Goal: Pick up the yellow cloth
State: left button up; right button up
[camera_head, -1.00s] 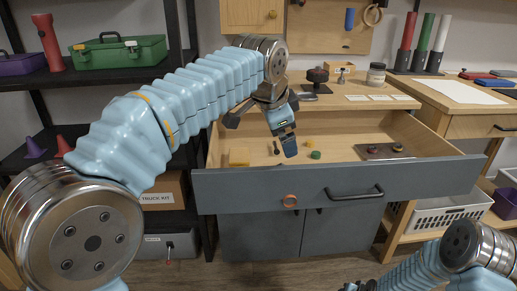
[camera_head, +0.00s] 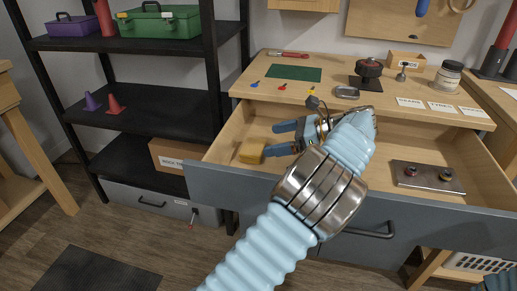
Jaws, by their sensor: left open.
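The yellow cloth (camera_head: 251,153) lies folded in the left part of the open drawer (camera_head: 225,143), close to its front panel. My left gripper (camera_head: 276,139) is inside the drawer, just right of the cloth. Its two blue fingers are spread apart and point left. The lower finger's tip is close to the cloth's right edge; I cannot tell whether they touch. Nothing shows between the fingers. My left forearm crosses over the drawer front and hides part of the drawer's middle. My right gripper is not in view.
A metal plate with two knobs (camera_head: 427,178) lies in the drawer's right part. The counter above holds a green mat (camera_head: 293,73), a metal dish (camera_head: 347,92), a jar (camera_head: 447,77) and small tools. A black shelf (camera_head: 150,110) stands at the left.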

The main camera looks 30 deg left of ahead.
aim_at(246, 145)
pick_arm(q)
jog(key=x, duration=1)
jog(key=shift+f, duration=0.1)
jog(key=c, duration=0.7)
jog(key=shift+o, duration=0.2)
